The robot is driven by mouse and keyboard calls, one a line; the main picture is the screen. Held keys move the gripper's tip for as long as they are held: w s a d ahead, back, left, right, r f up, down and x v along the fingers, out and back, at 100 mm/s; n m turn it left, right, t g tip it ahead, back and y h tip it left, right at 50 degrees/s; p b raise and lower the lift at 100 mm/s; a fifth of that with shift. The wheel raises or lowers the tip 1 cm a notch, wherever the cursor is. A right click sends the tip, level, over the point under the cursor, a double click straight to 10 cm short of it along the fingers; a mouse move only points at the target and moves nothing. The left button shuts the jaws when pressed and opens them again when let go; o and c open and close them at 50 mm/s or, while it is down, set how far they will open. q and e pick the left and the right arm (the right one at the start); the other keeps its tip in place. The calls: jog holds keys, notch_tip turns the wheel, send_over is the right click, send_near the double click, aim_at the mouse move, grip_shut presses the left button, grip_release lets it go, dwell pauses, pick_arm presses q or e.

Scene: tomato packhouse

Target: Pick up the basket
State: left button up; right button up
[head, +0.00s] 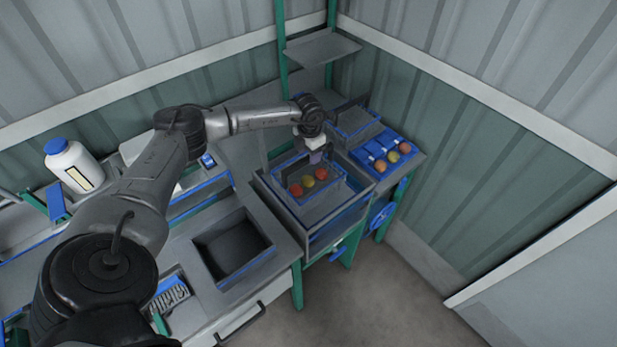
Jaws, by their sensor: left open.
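A small basket (315,192) with a blue rim holds 3 red and orange tomatoes (308,181). It stands on a grey surface at the right end of the bench. My left arm reaches across from the left. My left gripper (316,156) is directly above the back of the basket, pointing down, with its jaws open. The gripper and wrist hide part of the basket's back edge. I cannot tell whether the fingers touch the basket. My right gripper is not in view.
A blue tray (370,150) with tomatoes lies right of the basket. A grey shelf (322,47) stands behind on green posts. A dark sunken bin (233,249) is in the bench, front left. A white bottle (73,166) with a blue cap stands far left. The floor at front right is clear.

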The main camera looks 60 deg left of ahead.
pick_arm(q)
jog(key=shift+s+f, duration=0.2)
jog(key=shift+f, duration=1.75)
jog(key=shift+c, duration=0.5)
grip_shut()
jog(key=shift+r, duration=0.1)
